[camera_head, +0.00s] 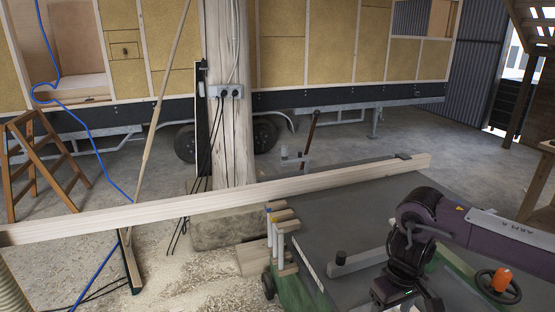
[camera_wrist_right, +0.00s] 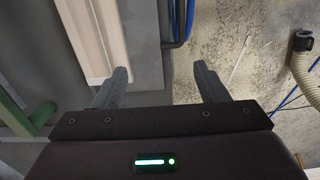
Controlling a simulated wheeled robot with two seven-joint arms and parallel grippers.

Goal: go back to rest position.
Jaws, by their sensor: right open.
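My right arm comes in from the right in the head view, bent over the grey machine table. Its gripper (camera_head: 405,298) points down at the bottom edge, and its fingers are partly cut off there. In the right wrist view the right gripper (camera_wrist_right: 161,86) has its two grey fingers wide apart, with nothing between them. The left finger is close to a pale wooden piece; I cannot tell whether they touch. My left gripper is in neither view.
A long wooden beam (camera_head: 215,198) crosses the head view and rests over the grey machine table (camera_head: 350,215). A wooden post (camera_head: 231,120) stands behind it. A handwheel (camera_head: 498,286) is at lower right. A wooden trestle (camera_head: 40,165) and blue cable are at left, with sawdust on the floor.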

